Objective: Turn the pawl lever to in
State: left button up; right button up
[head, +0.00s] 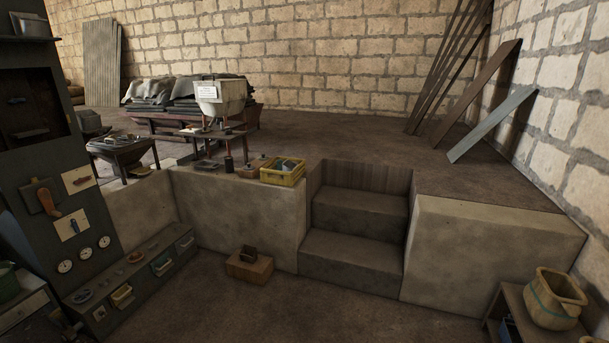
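A dark upright panel (84,152) stands at the left edge. It bears an orange-brown handle on a dark plate (44,199), a small reddish lever on a pale plate (79,181) and a small blue lever on another pale plate (75,226). I cannot tell which of these is the pawl lever, and any marking for in is too small to read. No gripper of mine can be made out in the head view.
Round gauges (85,253) sit low on the panel. A low bench with drawers (150,285) runs beside it. Stone steps (352,250) lead up to a raised floor. A wooden box (249,268) stands on the otherwise clear lower floor.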

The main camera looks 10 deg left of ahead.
aim_at(80, 180)
jog(key=i+j+u, duration=0.1)
jog(key=i+u, duration=0.6)
jog(key=u, duration=0.15)
jog(key=i+u, duration=0.45)
jog(key=i+l+u, duration=0.2)
jog(key=u, duration=0.25)
jog(key=i+l+u, duration=0.2)
jog(key=i, duration=0.4)
jog(key=i+l+u, duration=0.15)
jog(key=i, duration=0.45)
